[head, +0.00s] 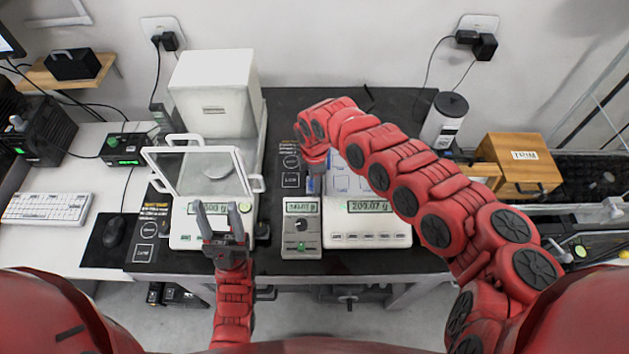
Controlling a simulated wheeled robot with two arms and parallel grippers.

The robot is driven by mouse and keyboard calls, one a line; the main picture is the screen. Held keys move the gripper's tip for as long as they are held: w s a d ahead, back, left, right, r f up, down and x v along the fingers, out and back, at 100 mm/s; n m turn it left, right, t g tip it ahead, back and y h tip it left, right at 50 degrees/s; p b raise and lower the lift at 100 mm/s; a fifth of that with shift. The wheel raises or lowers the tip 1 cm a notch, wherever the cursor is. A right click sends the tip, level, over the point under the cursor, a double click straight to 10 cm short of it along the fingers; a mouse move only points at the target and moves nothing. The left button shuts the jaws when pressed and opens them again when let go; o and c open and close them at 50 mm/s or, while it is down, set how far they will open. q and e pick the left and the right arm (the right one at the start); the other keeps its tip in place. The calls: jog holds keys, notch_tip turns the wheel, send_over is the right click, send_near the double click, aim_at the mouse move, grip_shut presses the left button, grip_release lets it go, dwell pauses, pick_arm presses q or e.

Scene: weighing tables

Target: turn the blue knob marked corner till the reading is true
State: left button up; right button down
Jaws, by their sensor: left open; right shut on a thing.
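My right arm reaches in from the right over a balance (370,240) and bends down at its left side. My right gripper (317,184) points down and is shut; a bit of blue shows at its fingertips, which I take to be the blue knob, mostly hidden by the gripper and wrist. Its marking cannot be read. The balance's display (371,207) seems to read 209.07 g. A grey unit (301,240) to its left has a small display, a dark knob (301,225) and a green light. My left gripper (218,212) is open and empty, in front of the left balance (185,240).
A white cylinder (445,120) and wooden box (520,165) stand at the right. A keyboard (47,208) and mouse (115,230) lie at the left.

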jog(key=shift+n+b, duration=0.3)
jog(key=shift+n, duration=0.5)
jog(key=c, duration=0.7)
grip_release()
jog(key=shift+c, duration=0.2)
jog(key=shift+w+r, duration=0.1)
jog(key=shift+r, duration=0.45)
notch_tip(320, 180, up, 5)
jog(key=shift+f+b, duration=0.2)
jog(key=shift+b, duration=0.65)
notch_tip(320, 180, up, 12)
jog(key=p, duration=0.8)
